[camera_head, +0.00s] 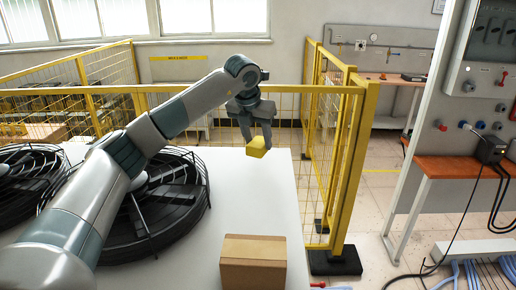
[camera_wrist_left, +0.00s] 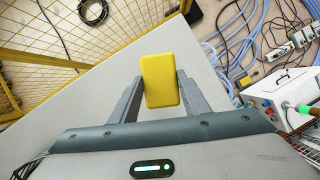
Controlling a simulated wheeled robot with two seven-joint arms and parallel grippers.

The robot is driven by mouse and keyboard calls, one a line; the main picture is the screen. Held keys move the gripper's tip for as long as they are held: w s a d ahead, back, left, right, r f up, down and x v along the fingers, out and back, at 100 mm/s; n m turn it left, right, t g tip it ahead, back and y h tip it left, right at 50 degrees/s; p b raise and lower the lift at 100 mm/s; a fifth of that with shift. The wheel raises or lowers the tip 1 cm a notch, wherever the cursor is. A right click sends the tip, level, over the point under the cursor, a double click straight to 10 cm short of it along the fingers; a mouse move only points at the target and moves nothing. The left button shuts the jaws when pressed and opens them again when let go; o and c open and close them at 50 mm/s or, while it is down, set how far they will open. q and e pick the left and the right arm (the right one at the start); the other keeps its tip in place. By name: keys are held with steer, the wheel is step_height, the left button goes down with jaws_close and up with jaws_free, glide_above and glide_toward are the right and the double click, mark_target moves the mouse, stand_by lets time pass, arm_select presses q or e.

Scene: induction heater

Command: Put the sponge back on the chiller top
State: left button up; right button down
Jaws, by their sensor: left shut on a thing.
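The yellow sponge (camera_head: 257,147) is held above the white chiller top (camera_head: 254,203), near its far right part in the head view. My left gripper (camera_head: 256,137) is shut on the sponge from above, and the sponge looks slightly tilted. In the left wrist view the sponge (camera_wrist_left: 163,80) sits between the two grey fingers of my left gripper (camera_wrist_left: 160,95), with the white top (camera_wrist_left: 80,115) behind it. I cannot tell whether the sponge touches the surface. My right gripper is not in view.
Black round fan grilles (camera_head: 160,205) cover the left of the top. A cardboard box (camera_head: 254,262) stands at its near edge. Yellow mesh fencing (camera_head: 345,165) runs along the far and right sides. The top between sponge and box is clear. Blue hoses (camera_wrist_left: 240,40) lie on the floor.

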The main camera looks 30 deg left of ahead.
mark_target(256, 144)
arm_select(q)
steer(key=shift+f, duration=0.1)
steer(key=shift+f+p, duration=0.6)
steer(key=shift+p, duration=0.1)
step_height(256, 144, down, 2)
steer(key=shift+f+p, duration=0.25)
steer(key=shift+p, duration=0.45)
steer(key=shift+f, duration=0.1)
steer(key=shift+f+b, duration=0.2)
steer(key=shift+b, duration=0.1)
steer(key=o, duration=1)
steer(key=shift+r, duration=0.1)
